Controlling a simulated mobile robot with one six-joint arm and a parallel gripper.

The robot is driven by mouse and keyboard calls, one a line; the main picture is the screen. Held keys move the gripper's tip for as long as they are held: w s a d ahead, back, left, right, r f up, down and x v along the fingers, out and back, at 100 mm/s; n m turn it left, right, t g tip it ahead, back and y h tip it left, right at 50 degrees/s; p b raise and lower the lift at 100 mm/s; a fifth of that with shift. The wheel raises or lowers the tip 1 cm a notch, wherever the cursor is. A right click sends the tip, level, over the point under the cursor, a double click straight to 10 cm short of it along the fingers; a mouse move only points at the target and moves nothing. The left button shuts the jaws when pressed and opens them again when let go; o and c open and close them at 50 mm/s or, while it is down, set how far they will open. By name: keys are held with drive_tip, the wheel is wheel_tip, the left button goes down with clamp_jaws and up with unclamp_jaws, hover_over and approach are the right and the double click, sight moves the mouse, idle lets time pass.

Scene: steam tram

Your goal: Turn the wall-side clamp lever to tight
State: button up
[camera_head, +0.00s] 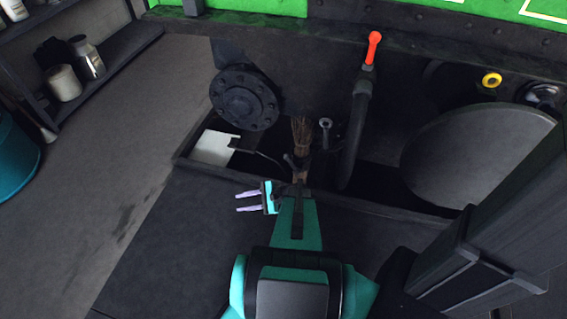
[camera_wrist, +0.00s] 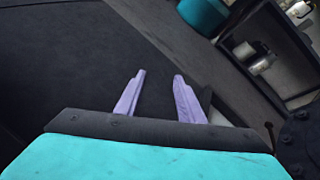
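No lever in view is plainly marked as the wall-side clamp lever. A red-orange handle (camera_head: 374,47) stands upright on top of a thick dark pipe, near the green wall. A small grey round-ended piece (camera_head: 325,124) sticks up left of that pipe. I cannot tell whether either is the clamp lever. My gripper (camera_head: 238,202) is open and empty, its two pale lilac fingers pointing left above the dark deck. It is well apart from the red-orange handle. The wrist view shows the fingers (camera_wrist: 158,74) spread with nothing between them.
A bolted round flange (camera_head: 245,97), a twig brush (camera_head: 301,132) and a white sheet (camera_head: 214,147) lie around the dark pit. A large grey disc (camera_head: 470,155) and yellow ring (camera_head: 491,79) are at right. A shelf with containers (camera_head: 64,83) stands at left. The dark deck (camera_head: 150,240) is clear.

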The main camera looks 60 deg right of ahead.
drive_tip(key=s+d+m+t+h+b, duration=0.2)
drive_tip(key=s+d+m+h, duration=0.1)
drive_tip(key=d, duration=0.5)
drive_tip(key=s+d+m+t+h+b, duration=0.1)
drive_tip(key=s+d+m+t+h, duration=0.15)
drive_tip(key=d, duration=0.55)
drive_tip(key=m+t+h+b, duration=0.2)
drive_tip(key=m+h, duration=0.4)
approach(285, 158)
drive_tip(key=shift+n+g+y, duration=0.25)
drive_tip(key=shift+s+d+f, duration=0.5)
drive_tip(key=shift+d+f, duration=0.1)
drive_tip(key=shift+f, duration=0.25)
drive_tip(key=shift+s+d+f, duration=0.5)
drive_tip(key=shift+d+f, duration=0.05)
drive_tip(key=shift+f, duration=0.25)
drive_tip(key=shift+w, duration=0.1)
drive_tip(key=shift+b+x, duration=1.1)
drive_tip(key=shift+x, duration=5.75)
drive_tip(key=shift+c, duration=0.4)
clamp_jaws()
